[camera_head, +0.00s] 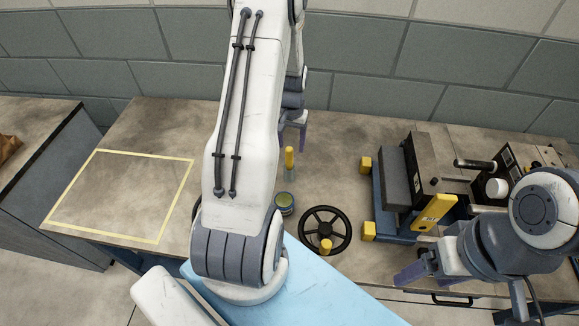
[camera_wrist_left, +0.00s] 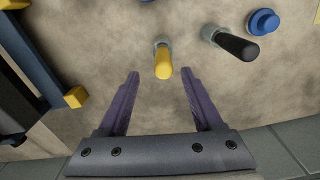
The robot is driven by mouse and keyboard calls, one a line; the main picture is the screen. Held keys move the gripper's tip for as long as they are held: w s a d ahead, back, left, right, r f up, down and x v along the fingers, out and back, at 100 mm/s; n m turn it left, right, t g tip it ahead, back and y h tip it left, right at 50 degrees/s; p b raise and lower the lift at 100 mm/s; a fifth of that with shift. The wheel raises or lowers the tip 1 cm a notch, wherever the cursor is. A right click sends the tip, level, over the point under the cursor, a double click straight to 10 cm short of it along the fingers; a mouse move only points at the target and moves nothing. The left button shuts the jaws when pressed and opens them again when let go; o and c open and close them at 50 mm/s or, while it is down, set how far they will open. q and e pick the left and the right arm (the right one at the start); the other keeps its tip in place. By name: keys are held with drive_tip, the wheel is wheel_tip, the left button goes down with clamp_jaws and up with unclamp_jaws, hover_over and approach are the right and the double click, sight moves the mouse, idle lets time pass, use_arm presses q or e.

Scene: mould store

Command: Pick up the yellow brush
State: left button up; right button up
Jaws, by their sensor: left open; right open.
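The yellow brush (camera_head: 289,157) stands upright on the worktable, its yellow handle on top and a grey part at its base. In the left wrist view the brush (camera_wrist_left: 163,62) shows just ahead of and between the fingertips, with its handle toward the camera. My left gripper (camera_head: 293,128) is open and empty at the back of the table, close behind the brush in the head view; I cannot tell whether they touch. My right gripper (camera_head: 425,274) is open and empty over the table's front right, partly hidden by its own wrist.
A black-handled item (camera_wrist_left: 238,46) and a blue round piece (camera_wrist_left: 263,22) stand near the brush. A green-topped can (camera_head: 285,201) and black handwheel (camera_head: 347,232) are in front. The blue-framed machine (camera_head: 378,195) stands right. The yellow-outlined area (camera_head: 125,195) on the left is empty.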

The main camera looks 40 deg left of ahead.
sight(291, 149)
use_arm(q)
wheel_tip(291, 149, down, 3)
drive_tip(key=shift+f, duration=0.15)
drive_tip(key=shift+s+f+p, duration=0.1)
drive_tip(key=shift+f+p, duration=0.45)
drive_tip(key=f+p, duration=0.1)
drive_tip(key=f, duration=0.2)
drive_tip(key=shift+s+a+f, duration=0.1)
drive_tip(key=shift+a+f, duration=0.1)
drive_tip(key=shift+f, duration=0.4)
drive_tip(key=shift+c, duration=0.4)
clamp_jaws()
